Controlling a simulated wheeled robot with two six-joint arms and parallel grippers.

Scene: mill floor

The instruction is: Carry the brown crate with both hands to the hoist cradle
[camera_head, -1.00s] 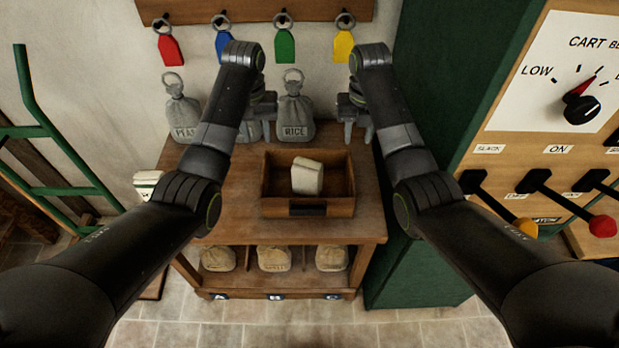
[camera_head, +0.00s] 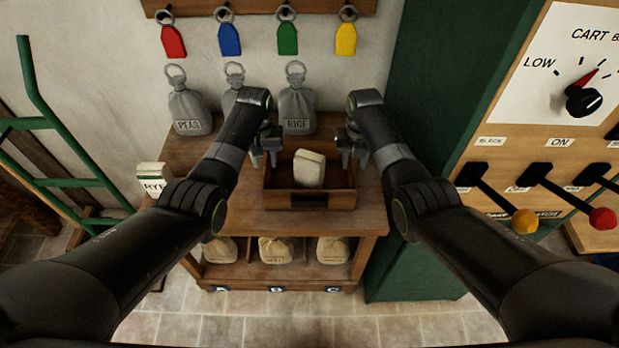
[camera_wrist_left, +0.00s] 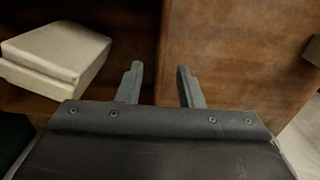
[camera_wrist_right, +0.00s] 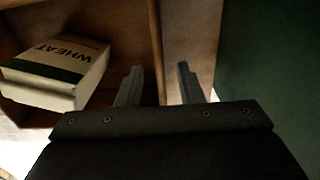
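The brown crate (camera_head: 310,200) stands on a wooden bench and holds a pale packet (camera_head: 309,169), which reads WHEAT in the right wrist view (camera_wrist_right: 58,70). My left gripper (camera_head: 265,158) is open at the crate's left wall. In the left wrist view, its fingers (camera_wrist_left: 158,85) appear one on each side of that wall. My right gripper (camera_head: 353,160) is open at the right wall, whose rim (camera_wrist_right: 154,40) runs between its fingers in the right wrist view. I cannot tell whether the fingers touch the walls. No hoist cradle is recognisable.
Grey sacks (camera_head: 297,112) stand behind the crate on the bench (camera_head: 250,220); tan sacks (camera_head: 276,249) sit below. A green cabinet (camera_head: 425,270) is close on the right, beside a panel with levers (camera_head: 540,190). A green hand truck (camera_head: 70,183) stands left. Tiled floor shows in front.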

